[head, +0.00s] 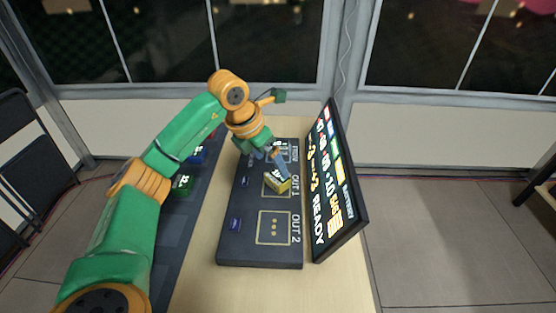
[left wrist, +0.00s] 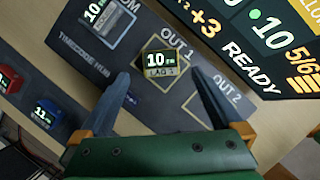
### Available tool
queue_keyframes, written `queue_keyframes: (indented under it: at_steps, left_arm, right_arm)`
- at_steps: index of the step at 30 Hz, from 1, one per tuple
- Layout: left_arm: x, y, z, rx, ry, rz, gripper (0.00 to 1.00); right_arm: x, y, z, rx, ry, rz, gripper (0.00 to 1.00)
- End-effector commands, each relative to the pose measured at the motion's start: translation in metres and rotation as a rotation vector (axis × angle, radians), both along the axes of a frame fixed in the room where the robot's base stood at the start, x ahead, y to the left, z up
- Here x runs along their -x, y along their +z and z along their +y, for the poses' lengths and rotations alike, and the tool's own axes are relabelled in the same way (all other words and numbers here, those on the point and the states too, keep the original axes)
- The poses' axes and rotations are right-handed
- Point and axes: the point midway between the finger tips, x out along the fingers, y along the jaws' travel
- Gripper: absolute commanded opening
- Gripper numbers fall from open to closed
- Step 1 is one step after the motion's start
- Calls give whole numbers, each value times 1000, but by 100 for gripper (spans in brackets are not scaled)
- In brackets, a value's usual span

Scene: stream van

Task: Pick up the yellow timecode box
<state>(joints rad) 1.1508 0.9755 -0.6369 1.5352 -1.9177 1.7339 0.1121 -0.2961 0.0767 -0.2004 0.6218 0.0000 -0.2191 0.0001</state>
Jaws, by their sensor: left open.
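The yellow timecode box (head: 279,184) sits on the OUT 1 square of the dark timecode hub panel (head: 245,250). Its small screen reads 10 in the left wrist view (left wrist: 164,61). My left gripper (head: 272,163) is open and points down at the panel over the box. In the left wrist view its fingertips (left wrist: 159,74) stand apart, one on each side of the box, with no visible contact. In the head view the gripper hides part of the box. My right gripper is not in view.
A grey box (left wrist: 97,20) sits on the hub's other marked square; OUT 2 (head: 273,228) is empty. A tilted screen (head: 337,185) reading READY stands close on the right. Green (head: 182,185), blue (head: 198,154) and red (left wrist: 9,80) boxes stand left on a dark strip.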

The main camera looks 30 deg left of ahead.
Motion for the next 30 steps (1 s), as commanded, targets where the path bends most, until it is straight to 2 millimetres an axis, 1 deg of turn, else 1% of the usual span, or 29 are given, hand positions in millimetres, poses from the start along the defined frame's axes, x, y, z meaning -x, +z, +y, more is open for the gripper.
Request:
queue_keyframes:
  at_steps: [2, 5, 9, 12, 15, 20, 23, 24, 26, 27, 30]
  left_arm:
    - [-2, -5, -1, 1, -1, 2, 100]
    - [-7, -18, -1, 1, 0, 4, 100]
    - [-17, -43, 0, 4, 0, 7, 100]
    - [-23, -60, -1, 3, -2, 3, 100]
    - [-26, -66, -1, 1, 0, 0, 100]
    - [-26, -66, -1, 1, 0, -1, 100]
    - [-26, -66, -1, 1, 0, -1, 76]
    - [-26, -66, -1, 1, 0, -1, 65]
    - [-26, -66, -1, 1, 0, -1, 49]
    - [-26, -66, -1, 1, 0, -1, 38]
    - [-26, -66, -1, 1, 0, 0, 14]
  right_arm:
    - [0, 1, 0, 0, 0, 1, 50]
    - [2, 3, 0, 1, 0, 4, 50]
    - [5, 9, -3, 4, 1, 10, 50]
    - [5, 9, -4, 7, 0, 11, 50]
    - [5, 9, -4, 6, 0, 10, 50]
    - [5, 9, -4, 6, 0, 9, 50]
    - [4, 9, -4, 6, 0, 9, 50]
    - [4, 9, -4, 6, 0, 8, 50]
    - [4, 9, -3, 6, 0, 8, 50]
    - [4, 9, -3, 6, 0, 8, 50]
    - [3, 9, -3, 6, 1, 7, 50]
